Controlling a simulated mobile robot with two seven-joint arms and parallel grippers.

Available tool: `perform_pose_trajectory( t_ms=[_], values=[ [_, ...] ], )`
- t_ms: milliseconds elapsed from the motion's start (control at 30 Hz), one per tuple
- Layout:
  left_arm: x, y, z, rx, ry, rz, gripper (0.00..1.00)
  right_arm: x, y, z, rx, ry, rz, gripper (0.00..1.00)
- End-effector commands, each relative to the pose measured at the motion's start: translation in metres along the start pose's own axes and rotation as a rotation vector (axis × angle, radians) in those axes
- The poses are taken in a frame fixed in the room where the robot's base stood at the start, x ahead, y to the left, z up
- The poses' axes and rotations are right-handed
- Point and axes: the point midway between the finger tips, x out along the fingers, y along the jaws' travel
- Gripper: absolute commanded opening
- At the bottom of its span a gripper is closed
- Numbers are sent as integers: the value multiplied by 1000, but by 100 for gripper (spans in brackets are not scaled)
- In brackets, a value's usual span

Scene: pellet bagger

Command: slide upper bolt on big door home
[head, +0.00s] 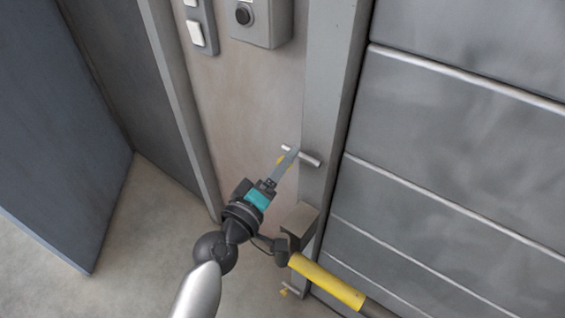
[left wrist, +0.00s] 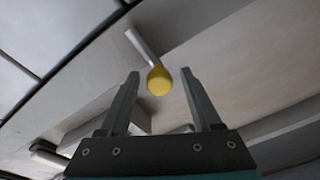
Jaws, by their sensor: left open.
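The upper bolt is a short silver rod (head: 308,158) with a yellow knob, crossing the edge of the grey upright post (head: 330,90). My left gripper (head: 289,158) reaches up to it and partly covers the knob in the head view. In the left wrist view the gripper (left wrist: 160,75) is open, and the yellow knob (left wrist: 159,82) shows between its two fingertips, with the rod (left wrist: 141,46) running up and left behind it. A gap shows on both sides of the knob. Whether the rod's end sits in a keeper cannot be seen. My right gripper is not in view.
A lower rod with a yellow knob (head: 284,291) is near the post's foot. A yellow-sleeved bar (head: 326,281) and a grey bracket (head: 299,219) sit below the gripper. A panelled grey surface (head: 450,180) fills the right. A button box (head: 262,20) is above.

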Motion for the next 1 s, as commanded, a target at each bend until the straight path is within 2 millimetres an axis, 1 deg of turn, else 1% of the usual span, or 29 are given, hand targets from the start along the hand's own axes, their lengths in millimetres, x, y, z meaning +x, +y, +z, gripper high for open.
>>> perform_pose_trajectory(
  t_ms=[200, 267, 700, 800, 1000],
  values=[
    [0, 0, 0, 0, 0, 0, 65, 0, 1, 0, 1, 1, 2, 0],
    [0, 0, 0, 0, 0, 0, 60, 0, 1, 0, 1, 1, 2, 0],
    [0, 0, 0, -1, 0, 0, 10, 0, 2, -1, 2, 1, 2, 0],
    [0, 0, 0, -1, 0, -1, 0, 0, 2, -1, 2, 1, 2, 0],
    [0, 0, 0, -1, 0, -1, 0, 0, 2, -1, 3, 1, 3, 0]
  ],
)
